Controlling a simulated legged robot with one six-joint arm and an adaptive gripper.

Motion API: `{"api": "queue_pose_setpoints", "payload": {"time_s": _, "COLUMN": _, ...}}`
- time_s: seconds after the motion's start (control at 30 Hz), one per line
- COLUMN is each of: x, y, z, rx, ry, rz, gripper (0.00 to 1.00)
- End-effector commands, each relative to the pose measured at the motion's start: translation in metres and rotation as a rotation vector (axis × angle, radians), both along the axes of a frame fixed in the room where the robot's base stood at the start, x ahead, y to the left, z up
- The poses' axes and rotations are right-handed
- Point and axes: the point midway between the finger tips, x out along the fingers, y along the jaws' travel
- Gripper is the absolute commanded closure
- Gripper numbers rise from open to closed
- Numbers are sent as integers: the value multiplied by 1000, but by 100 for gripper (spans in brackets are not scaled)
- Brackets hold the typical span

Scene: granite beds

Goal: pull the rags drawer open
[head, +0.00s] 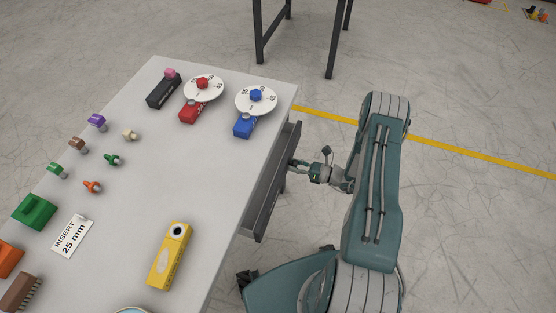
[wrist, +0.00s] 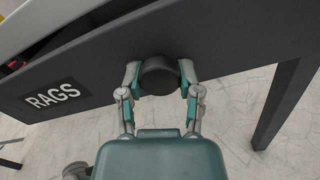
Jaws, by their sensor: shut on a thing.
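The rags drawer (wrist: 215,45) is dark grey, with a white-on-black RAGS label (wrist: 55,96) on its front in the wrist view. In the head view the drawer (head: 267,201) stands out from the right side of the bench, with a gap between its front and the bench. My gripper (wrist: 160,78) is shut on the round black knob (wrist: 159,74), one finger on each side of it. My gripper also shows in the head view (head: 296,163) at the drawer front, where the knob is hard to make out.
The light grey bench top (head: 135,185) holds a yellow block tool (head: 170,255), a blue tool with a dial (head: 245,124), a red one (head: 193,110) and several small coloured pieces. A dark-legged table (head: 295,30) stands behind. The floor right of my arm is clear, with a yellow line (head: 470,152).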

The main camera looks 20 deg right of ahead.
Motion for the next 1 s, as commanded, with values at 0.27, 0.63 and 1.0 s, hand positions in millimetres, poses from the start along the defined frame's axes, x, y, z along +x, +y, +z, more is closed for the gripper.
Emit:
{"api": "queue_pose_setpoints", "payload": {"time_s": 0.27, "x": -45, "y": -66, "z": 0, "rx": -2, "ry": -1, "rz": -12, "gripper": 100}}
{"api": "queue_pose_setpoints", "payload": {"time_s": 0.63, "x": -89, "y": -126, "z": 0, "rx": -4, "ry": -1, "rz": -9, "gripper": 100}}
{"api": "queue_pose_setpoints", "payload": {"time_s": 1.0, "x": -103, "y": -146, "z": 0, "rx": -4, "ry": -2, "rz": -6, "gripper": 100}}
